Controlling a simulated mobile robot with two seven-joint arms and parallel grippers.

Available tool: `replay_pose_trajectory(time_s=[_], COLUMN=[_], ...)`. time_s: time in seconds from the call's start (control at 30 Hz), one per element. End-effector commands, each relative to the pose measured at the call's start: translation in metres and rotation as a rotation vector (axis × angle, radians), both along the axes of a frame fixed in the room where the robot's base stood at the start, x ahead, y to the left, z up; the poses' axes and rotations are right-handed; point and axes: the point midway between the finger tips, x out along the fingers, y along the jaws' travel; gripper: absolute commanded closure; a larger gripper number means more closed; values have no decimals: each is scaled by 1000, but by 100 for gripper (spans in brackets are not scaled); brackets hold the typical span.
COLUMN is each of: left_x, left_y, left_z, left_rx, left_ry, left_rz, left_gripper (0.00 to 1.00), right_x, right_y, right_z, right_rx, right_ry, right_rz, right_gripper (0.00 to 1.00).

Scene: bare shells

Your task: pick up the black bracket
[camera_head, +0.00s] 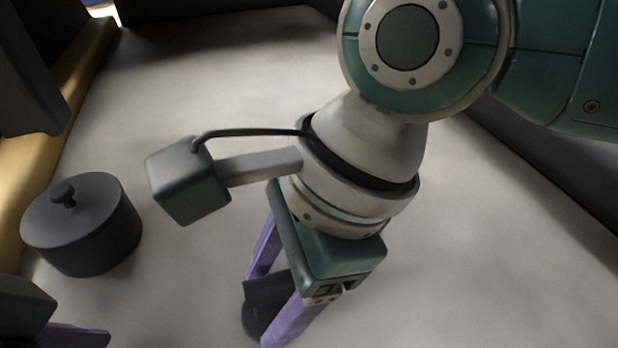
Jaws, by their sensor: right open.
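The black bracket (266,289) is on the pale surface at the bottom middle, a dark angular piece with a rounded lower part. My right gripper (260,309) is open, with its two purple fingers on either side of the bracket. Its near finger and green body hide part of the bracket, and I cannot tell whether the fingers touch it. My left gripper (75,338) shows only partly at the bottom left corner, with a bit of purple finger; its opening cannot be seen.
A dark grey lidded pot (85,235) with a knob stands at the left, between the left gripper and the yellowish edge (25,190). Dark walls bound the pale surface at the back and right. The surface right of my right gripper is clear.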

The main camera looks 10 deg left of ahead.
Motion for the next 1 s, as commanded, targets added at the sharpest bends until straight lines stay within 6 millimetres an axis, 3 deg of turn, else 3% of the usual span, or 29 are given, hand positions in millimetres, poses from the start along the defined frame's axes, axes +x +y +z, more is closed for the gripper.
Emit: replay_pose_trajectory(time_s=[0.3,0.83,1.0], left_x=[0,0,0], left_y=[-3,-3,-2], left_z=[-4,-4,-4], left_rx=[-9,-11,-7], left_ry=[0,1,1], left_rz=[5,6,3], left_gripper=[52,52,52], right_x=[-1,-1,-1], right_y=[2,2,2], right_z=[-6,-6,-6], right_rx=[0,0,0], right_ry=[0,0,0], right_rz=[-1,-1,-1], right_gripper=[38,98,100])
